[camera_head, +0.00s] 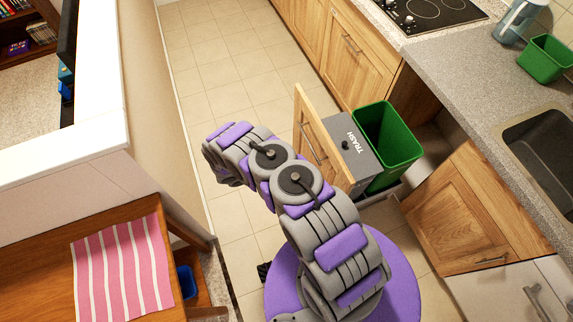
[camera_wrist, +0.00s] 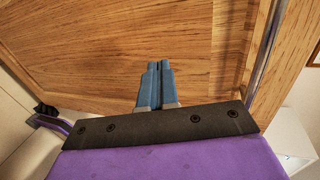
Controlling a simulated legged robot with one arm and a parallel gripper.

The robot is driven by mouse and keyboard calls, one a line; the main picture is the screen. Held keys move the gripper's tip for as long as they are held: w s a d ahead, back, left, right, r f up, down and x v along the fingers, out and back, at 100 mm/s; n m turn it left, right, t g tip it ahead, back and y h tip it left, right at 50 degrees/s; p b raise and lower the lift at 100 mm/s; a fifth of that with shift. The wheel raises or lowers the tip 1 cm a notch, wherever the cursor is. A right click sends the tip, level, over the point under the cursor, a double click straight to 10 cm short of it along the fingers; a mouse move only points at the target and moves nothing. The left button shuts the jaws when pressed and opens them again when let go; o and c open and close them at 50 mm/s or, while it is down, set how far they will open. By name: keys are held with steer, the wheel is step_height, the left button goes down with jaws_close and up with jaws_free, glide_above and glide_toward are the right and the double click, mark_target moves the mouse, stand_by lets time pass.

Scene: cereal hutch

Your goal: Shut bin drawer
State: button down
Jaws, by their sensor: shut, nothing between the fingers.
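The bin drawer (camera_head: 307,127) is pulled out from the counter, its wooden front standing away from the cabinets. It holds a grey bin marked TRASH (camera_head: 350,147) and a green bin (camera_head: 389,140). A metal handle (camera_head: 311,142) is on the drawer front. In the wrist view my gripper (camera_wrist: 158,66) is shut and empty, pointing at a wooden panel (camera_wrist: 110,50). I cannot tell whether the fingertips touch it. In the head view my arm reaches left past the drawer front, and the fingers are hidden.
Wooden cabinets (camera_head: 357,65) and a counter (camera_head: 455,75) with a sink (camera_head: 545,140) line the right side. A table with a pink striped cloth (camera_head: 122,270) stands at lower left, beside a half wall (camera_head: 165,110). The tiled floor (camera_head: 225,60) beyond is clear.

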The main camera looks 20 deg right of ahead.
steer(key=d, duration=0.4)
steer(key=shift+d+f, duration=0.1)
steer(key=shift+d, duration=0.2)
steer(key=shift+b, duration=0.3)
